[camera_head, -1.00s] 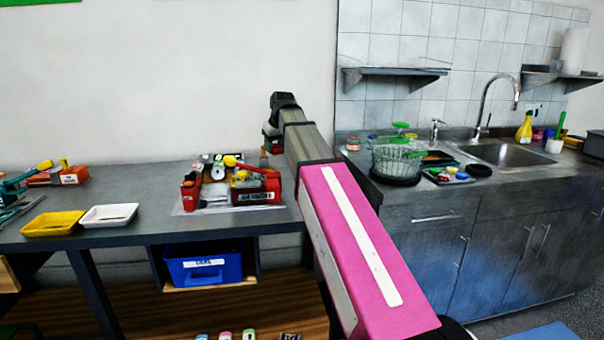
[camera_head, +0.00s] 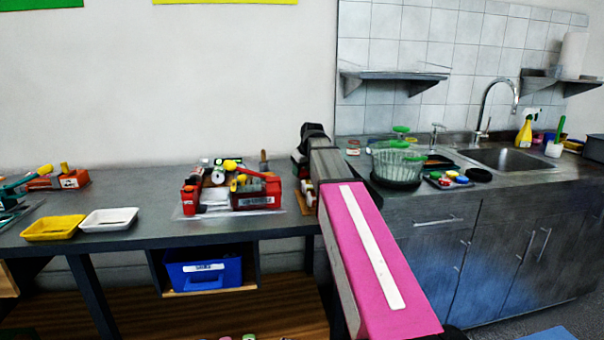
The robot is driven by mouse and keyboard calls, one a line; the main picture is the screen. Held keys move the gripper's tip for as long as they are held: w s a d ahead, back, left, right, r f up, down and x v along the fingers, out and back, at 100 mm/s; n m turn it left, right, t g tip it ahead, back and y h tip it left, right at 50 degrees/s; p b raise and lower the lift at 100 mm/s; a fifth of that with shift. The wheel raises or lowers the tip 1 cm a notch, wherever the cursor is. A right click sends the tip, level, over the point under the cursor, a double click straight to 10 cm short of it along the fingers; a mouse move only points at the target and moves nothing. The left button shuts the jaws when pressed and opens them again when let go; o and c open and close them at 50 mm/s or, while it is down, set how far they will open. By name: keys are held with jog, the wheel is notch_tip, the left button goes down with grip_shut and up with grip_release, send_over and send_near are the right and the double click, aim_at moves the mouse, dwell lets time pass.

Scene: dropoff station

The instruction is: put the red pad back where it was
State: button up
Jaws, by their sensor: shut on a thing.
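My gripper (camera_head: 301,172) is over the right end of the grey workbench, beyond my pink arm link, and points down. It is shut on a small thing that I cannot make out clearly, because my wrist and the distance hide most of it. I cannot tell from this view whether it is the red pad.
A red tool caddy (camera_head: 262,192) full of items stands left of my gripper. A yellow tray (camera_head: 53,226) and a white tray (camera_head: 108,219) lie further left. A blue bin (camera_head: 204,270) sits below the bench.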

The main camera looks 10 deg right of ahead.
jog(key=shift+f, duration=0.5)
jog(key=shift+f, duration=0.1)
jog(key=o, duration=0.9)
jog(key=v, duration=1.2)
